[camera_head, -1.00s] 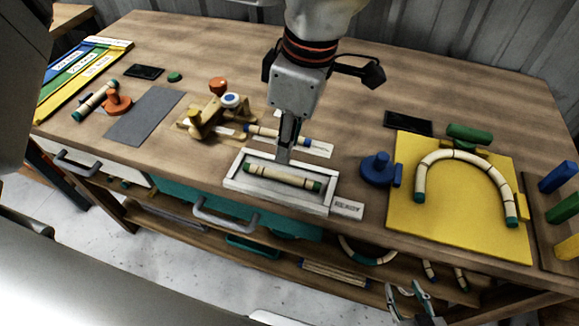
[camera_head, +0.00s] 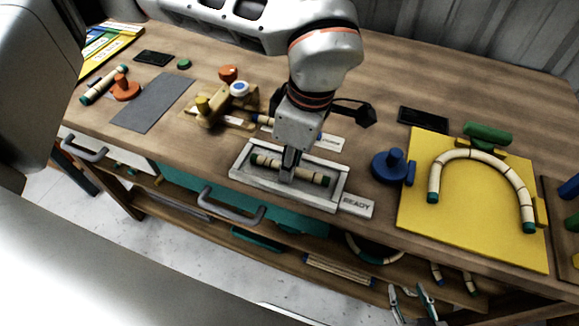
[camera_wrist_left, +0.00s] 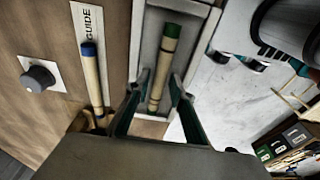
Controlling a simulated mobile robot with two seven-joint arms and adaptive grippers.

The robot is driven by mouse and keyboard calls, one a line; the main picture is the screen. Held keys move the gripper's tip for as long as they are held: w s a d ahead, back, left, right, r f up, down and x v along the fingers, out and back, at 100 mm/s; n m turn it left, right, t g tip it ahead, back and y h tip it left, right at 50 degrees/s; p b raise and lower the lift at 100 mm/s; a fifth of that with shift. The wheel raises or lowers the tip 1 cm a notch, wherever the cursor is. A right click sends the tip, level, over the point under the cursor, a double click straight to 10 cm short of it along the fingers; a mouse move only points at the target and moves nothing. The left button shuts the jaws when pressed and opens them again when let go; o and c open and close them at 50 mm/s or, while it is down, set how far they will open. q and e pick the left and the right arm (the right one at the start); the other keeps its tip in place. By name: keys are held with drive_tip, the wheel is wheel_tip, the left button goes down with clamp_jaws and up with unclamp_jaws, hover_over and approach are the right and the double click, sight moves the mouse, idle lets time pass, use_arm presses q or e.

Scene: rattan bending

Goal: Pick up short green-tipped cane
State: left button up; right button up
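The short green-tipped cane (camera_head: 318,179) lies flat in a grey-white tray (camera_head: 239,175) marked READY. In the left wrist view the cane (camera_wrist_left: 164,60) runs between the two fingers of my left gripper (camera_wrist_left: 160,80), which are apart, one on each side of it. In the head view my left gripper (camera_head: 289,176) reaches down over the cane's middle and hides that part. Whether the fingers touch the cane cannot be told. My right gripper (camera_head: 407,291) is low at the bottom right, in front of the table, with its fingers spread and empty.
A blue-tipped cane (camera_wrist_left: 93,80) lies beside the tray near a GUIDE label (camera_wrist_left: 88,22). A blue knobbed piece (camera_head: 391,165) and a yellow board (camera_head: 470,235) with a bent cane arch (camera_head: 470,153) stand right of the tray. A wooden jig (camera_head: 215,113) is behind left.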

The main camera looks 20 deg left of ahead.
use_arm(q)
clamp_jaws()
drive_tip(key=shift+r, duration=0.15)
